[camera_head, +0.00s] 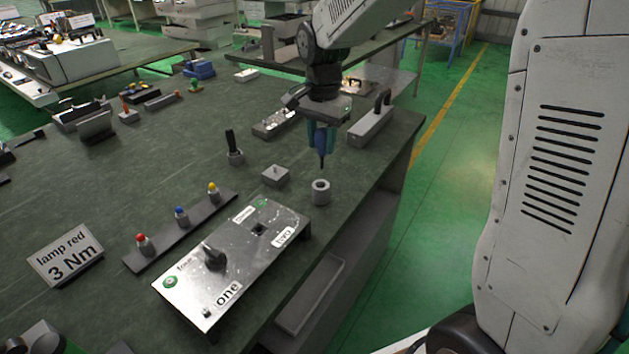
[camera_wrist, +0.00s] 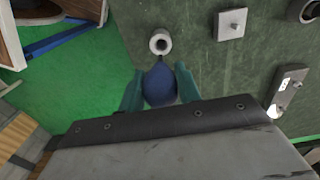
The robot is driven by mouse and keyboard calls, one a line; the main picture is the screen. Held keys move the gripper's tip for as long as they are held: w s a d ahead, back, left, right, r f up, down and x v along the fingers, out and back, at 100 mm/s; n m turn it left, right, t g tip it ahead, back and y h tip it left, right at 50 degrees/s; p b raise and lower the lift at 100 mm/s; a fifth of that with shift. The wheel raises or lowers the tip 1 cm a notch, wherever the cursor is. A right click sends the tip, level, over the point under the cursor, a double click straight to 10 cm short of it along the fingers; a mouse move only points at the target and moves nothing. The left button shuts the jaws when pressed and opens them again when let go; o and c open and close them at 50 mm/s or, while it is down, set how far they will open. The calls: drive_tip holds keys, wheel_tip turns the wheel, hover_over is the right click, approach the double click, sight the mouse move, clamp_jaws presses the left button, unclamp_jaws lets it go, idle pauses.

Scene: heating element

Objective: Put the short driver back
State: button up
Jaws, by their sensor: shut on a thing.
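My gripper (camera_head: 321,130) is shut on the short driver (camera_head: 322,142), which has a blue handle and a dark thin shank pointing down. The wrist view shows the blue handle (camera_wrist: 159,84) between my two teal fingers (camera_wrist: 160,90). A grey round holder (camera_head: 321,192) with a hole in its top stands on the green bench (camera_head: 345,190) near its right edge. The driver's tip is above the holder, with a visible gap in the head view. In the wrist view the tip overlaps the lower rim of the holder (camera_wrist: 160,42). The exact alignment is hard to tell.
A grey square block (camera_head: 275,176) stands left of the holder. Farther left, a black-handled tool (camera_head: 232,142) stands in another holder. The metal panel (camera_head: 208,285) lies in front; a grey box with a black handle (camera_head: 371,124) is right of my gripper.

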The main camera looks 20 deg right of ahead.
sight(320, 154)
wheel_tip(320, 154, down, 6)
drive_tip(key=shift+a, duration=0.15)
drive_tip(key=shift+f, duration=1.7)
drive_tip(key=shift+f, duration=0.1)
drive_tip(key=o, duration=1)
